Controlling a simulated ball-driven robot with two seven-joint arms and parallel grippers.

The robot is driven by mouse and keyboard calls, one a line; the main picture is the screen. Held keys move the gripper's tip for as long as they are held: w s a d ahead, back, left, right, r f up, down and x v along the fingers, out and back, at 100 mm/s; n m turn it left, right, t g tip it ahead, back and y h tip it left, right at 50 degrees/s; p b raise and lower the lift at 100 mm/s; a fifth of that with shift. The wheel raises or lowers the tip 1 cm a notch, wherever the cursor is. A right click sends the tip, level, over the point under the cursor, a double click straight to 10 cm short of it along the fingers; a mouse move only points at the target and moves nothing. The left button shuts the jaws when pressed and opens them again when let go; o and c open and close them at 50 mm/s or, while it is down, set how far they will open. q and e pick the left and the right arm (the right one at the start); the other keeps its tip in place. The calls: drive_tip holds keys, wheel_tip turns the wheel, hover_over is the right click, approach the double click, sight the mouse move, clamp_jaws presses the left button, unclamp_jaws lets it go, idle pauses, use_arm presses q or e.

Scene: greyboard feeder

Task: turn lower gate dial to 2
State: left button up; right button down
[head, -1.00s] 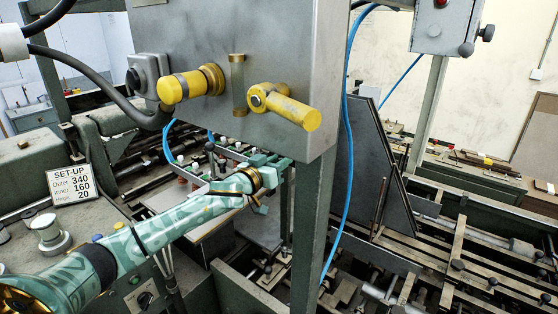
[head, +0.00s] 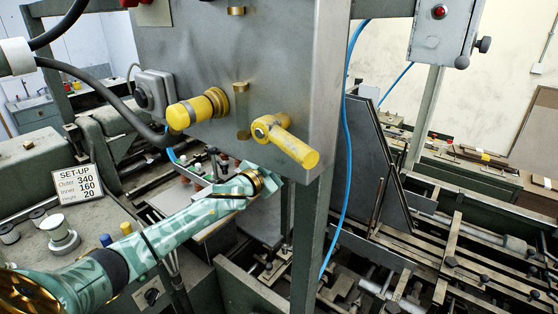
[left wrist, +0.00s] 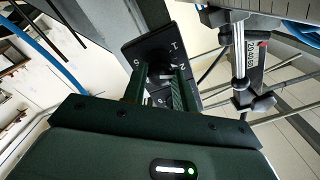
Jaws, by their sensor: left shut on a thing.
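In the left wrist view, a black dial plate (left wrist: 154,47) with white numerals lies straight ahead. I can read a 1, what looks like a 2 below it at the right, and a numeral like a 5 at the left. My left gripper (left wrist: 161,78) is shut on the dial knob (left wrist: 160,88) in front of this plate. The fingers cover much of the knob, so I cannot tell where it points. In the head view, my left gripper (head: 268,178) is under the grey control box; the dial does not show there. My right gripper is in neither view.
The grey control box (head: 290,75) with a yellow knob (head: 198,108) and a yellow crank handle (head: 287,140) hangs above my left gripper. A green post (head: 308,235) and a blue hose (head: 345,160) stand to its right. A set-up card (head: 83,183) stands at the left.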

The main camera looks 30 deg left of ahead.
use_arm(q)
drive_tip(key=shift+m, duration=0.6)
drive_tip(key=o, duration=1)
drive_tip(key=shift+s, duration=0.15)
drive_tip(key=shift+s+a+b, duration=0.2)
drive_tip(key=shift+s+b, duration=0.1)
drive_tip(key=shift+s, duration=2.4)
drive_tip(key=shift+s+a+b, duration=0.2)
drive_tip(key=shift+s+b, duration=0.05)
drive_tip(key=shift+s, duration=2.4)
drive_tip(key=shift+s+a+b, duration=0.2)
drive_tip(key=shift+s+b, duration=0.1)
drive_tip(key=shift+s, duration=2.4)
